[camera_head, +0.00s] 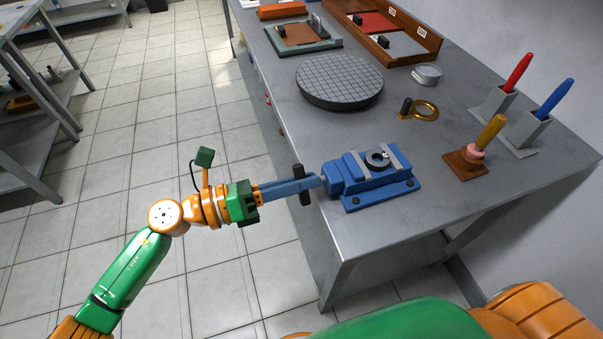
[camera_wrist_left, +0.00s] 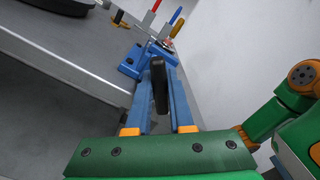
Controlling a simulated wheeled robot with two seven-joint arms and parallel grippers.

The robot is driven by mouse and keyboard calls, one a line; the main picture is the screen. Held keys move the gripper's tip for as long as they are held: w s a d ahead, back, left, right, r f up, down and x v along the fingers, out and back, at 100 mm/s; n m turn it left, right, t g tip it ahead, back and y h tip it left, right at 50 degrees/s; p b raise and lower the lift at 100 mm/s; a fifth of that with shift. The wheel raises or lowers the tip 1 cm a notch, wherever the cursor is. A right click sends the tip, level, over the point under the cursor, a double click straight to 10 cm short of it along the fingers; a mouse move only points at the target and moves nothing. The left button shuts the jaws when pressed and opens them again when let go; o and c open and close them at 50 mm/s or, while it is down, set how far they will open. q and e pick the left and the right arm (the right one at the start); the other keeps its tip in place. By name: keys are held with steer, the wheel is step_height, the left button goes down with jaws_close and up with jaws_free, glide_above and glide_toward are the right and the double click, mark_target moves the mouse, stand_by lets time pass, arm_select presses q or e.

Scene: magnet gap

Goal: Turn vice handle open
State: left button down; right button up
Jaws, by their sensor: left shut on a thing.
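My left gripper (camera_head: 308,184) reaches in from the left and is shut on the handle. In the left wrist view, the handle (camera_wrist_left: 159,86) is between the two blue fingers, with the vice (camera_wrist_left: 140,62) just beyond. My right gripper is not in view.
On the grey table (camera_head: 465,95) stand a dark round gridded plate (camera_head: 339,81), a brass ring (camera_head: 424,109), and holders with a red (camera_head: 518,72), a blue (camera_head: 555,96) and a yellow-handled tool (camera_head: 491,132). Trays lie at the back.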

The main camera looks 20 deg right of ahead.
arm_select(q)
steer(key=n+p, duration=0.2)
steer(key=n, duration=0.3)
steer(key=shift+p, duration=0.4)
steer(key=shift+f+n+p, duration=0.15)
steer(key=shift+n+p, duration=0.85)
steer(key=shift+n, duration=1.5)
steer(key=c, duration=0.8)
jaws_free()
steer(key=shift+w, duration=0.1)
steer(key=a+b, duration=0.1)
steer(key=a, duration=0.6)
steer(key=shift+b, duration=0.35)
